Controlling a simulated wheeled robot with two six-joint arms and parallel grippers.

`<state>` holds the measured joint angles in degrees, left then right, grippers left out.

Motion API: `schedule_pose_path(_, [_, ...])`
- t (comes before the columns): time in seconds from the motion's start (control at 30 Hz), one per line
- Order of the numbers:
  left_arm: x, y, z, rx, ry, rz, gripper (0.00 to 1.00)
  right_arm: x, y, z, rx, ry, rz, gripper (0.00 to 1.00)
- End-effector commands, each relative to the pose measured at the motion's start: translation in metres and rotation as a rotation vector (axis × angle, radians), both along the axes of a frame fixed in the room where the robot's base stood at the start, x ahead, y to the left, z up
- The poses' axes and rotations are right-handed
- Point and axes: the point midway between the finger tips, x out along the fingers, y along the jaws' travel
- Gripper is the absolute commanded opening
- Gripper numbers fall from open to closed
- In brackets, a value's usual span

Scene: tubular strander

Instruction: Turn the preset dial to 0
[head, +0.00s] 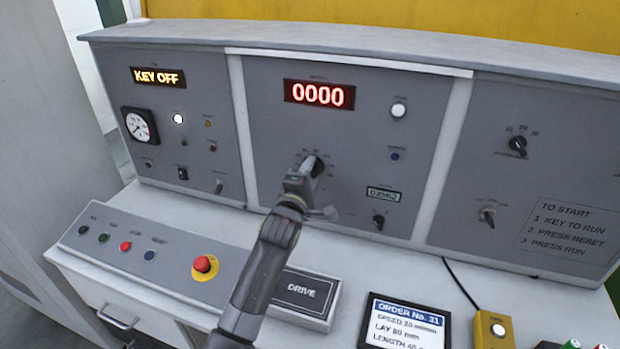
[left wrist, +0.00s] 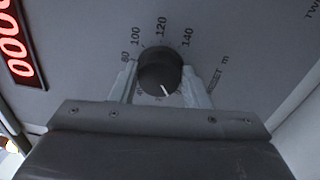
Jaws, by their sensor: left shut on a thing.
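The preset dial (head: 318,166) is a round black knob on the middle panel, below the red 0000 display. My left gripper (head: 305,170) reaches it from the front and is shut on it. In the left wrist view the dial (left wrist: 160,68) sits between the two fingers of the gripper (left wrist: 160,84). Its white pointer line points down and slightly right, toward the gripper body. The marks 80, 100, 120 and 140 show around the top; the lower marks are partly hidden and too small to read surely. My right gripper is not in view.
The red 0000 display (head: 319,94) is above the dial. A small selector knob (head: 379,221) is below right. On the desk are a red stop button (head: 203,265), a DRIVE box (head: 305,294) and an order tablet (head: 404,325). A KEY OFF display (head: 158,77) is on the left panel.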

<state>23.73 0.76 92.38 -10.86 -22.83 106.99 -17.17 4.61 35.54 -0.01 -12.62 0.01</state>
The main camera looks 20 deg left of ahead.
Motion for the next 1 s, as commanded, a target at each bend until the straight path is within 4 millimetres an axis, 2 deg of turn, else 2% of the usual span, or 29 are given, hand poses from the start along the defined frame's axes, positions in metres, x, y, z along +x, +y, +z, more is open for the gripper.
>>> schedule_pose_path(0.3, [-0.0001,-0.0002,0.0002,-0.104,0.003,0.000,0.19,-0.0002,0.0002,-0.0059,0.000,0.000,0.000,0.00])
schedule_pose_path(0.8, [0.0000,-0.0003,0.0005,-0.122,0.004,-0.001,0.19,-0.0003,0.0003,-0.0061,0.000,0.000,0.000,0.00])
schedule_pose_path(0.83, [0.0000,-0.0003,0.0005,-0.122,0.004,-0.001,0.45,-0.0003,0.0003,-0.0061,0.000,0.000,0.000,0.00])
schedule_pose_path(1.0, [-0.0001,-0.0002,0.0005,-0.121,0.004,0.000,0.64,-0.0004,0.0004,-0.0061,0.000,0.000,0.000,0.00])
